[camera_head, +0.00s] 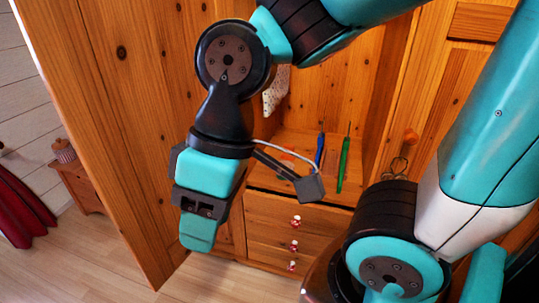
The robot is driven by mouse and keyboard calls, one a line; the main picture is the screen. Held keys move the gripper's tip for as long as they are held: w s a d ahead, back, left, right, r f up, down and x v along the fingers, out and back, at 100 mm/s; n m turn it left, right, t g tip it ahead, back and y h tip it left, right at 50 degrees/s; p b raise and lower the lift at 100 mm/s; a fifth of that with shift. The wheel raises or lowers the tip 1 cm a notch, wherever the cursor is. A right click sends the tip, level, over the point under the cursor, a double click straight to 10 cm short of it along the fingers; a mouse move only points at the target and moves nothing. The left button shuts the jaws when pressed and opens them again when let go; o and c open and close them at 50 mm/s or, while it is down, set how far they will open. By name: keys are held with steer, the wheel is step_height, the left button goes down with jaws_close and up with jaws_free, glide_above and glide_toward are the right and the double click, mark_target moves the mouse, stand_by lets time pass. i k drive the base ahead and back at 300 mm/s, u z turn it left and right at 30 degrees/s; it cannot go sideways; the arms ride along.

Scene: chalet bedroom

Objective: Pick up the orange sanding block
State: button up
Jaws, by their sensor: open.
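My gripper (199,236) hangs pointing down in front of the open wooden cabinet, left of its drawers. It is open, and I see nothing held between its fingers. A small orange-red patch (287,152) shows on the cabinet shelf (340,191), behind my gripper's cable and camera bracket. It may be the orange sanding block, but it is mostly hidden and I cannot tell its shape. My gripper is nearer to me than the shelf and apart from it.
A blue-handled tool (320,149) and a green-handled tool (343,163) are on the shelf. A spotted cloth (276,91) hangs above. The drawers (268,215) below have red-and-white knobs. An open door (110,120) stands left. The wooden floor (90,265) is clear at lower left.

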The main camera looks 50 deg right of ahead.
mark_target(284, 156)
steer(key=i, duration=0.5)
steer(key=z, duration=1)
steer(key=i, duration=0.5)
steer(key=u, duration=0.05)
